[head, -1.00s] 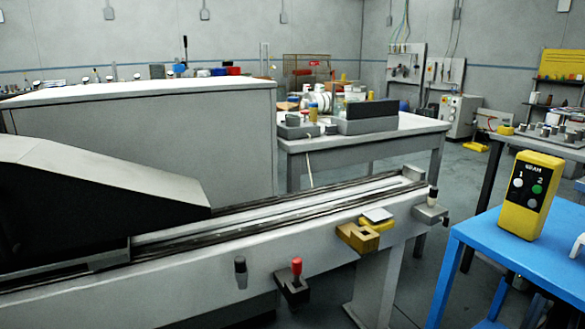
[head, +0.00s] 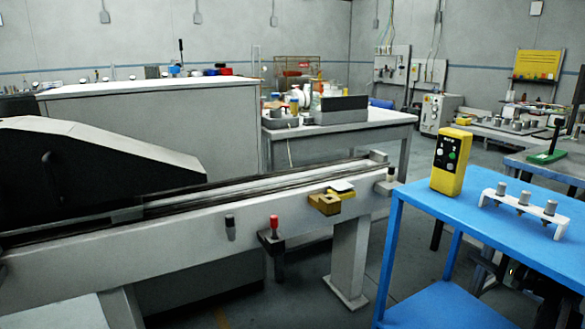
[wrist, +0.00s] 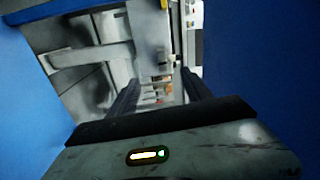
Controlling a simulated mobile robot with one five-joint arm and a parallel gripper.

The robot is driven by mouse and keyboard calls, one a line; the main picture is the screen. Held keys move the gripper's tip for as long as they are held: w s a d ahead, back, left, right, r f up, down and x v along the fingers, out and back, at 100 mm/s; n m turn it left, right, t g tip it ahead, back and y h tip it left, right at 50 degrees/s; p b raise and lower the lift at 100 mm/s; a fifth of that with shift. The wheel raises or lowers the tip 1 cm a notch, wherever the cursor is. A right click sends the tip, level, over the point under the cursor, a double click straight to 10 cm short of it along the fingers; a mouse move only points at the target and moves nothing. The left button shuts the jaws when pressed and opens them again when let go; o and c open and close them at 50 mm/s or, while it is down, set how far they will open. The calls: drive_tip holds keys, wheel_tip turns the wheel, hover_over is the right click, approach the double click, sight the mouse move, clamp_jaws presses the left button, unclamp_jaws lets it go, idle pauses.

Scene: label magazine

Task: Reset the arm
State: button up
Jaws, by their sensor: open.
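Past the fingers are blurred pale and grey surfaces and small orange and red spots, too unclear to name. Broad blue surfaces fill the left and right sides of the wrist view.
A blue table (head: 440,215) at right bears a yellow two-button box (head: 451,160) and a white rack (head: 525,208) with grey knobs. A long rail machine (head: 180,232) runs across the left and middle. Grey floor shows between them.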

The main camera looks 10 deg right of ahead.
drive_tip(key=w+a+f+n+g+y, duration=0.1)
drive_tip(key=w+a+f+n+g, duration=0.2)
drive_tip(key=a, duration=0.7)
drive_tip(key=w+a+f+n+g+y, duration=0.1)
drive_tip(key=w+a+f+g, duration=0.3)
drive_tip(key=a, duration=0.5)
drive_tip(key=w+a+f+n+g+y, duration=0.1)
drive_tip(key=w+a+f+n+g, duration=0.3)
drive_tip(key=a, duration=0.6)
drive_tip(key=s+a+f+n+g+h+p, duration=0.1)
drive_tip(key=s+a+f+n+g+h, duration=0.2)
drive_tip(key=a, duration=0.6)
drive_tip(key=s+a+f+n+g+h, duration=0.15)
drive_tip(key=s+a+f, duration=0.25)
drive_tip(key=a, duration=0.5)
drive_tip(key=s+a+f+n+g+h+p, duration=0.1)
drive_tip(key=s+a+f+g+h, duration=0.2)
drive_tip(key=a, duration=0.6)
wheel_tip(320, 180, up, 37)
drive_tip(key=t+p, duration=0.1)
drive_tip(key=p, duration=3.7)
drive_tip(key=shift+s+a+r+n, duration=0.2)
drive_tip(key=shift+s+a+n, duration=0.1)
drive_tip(key=shift+s+n, duration=0.05)
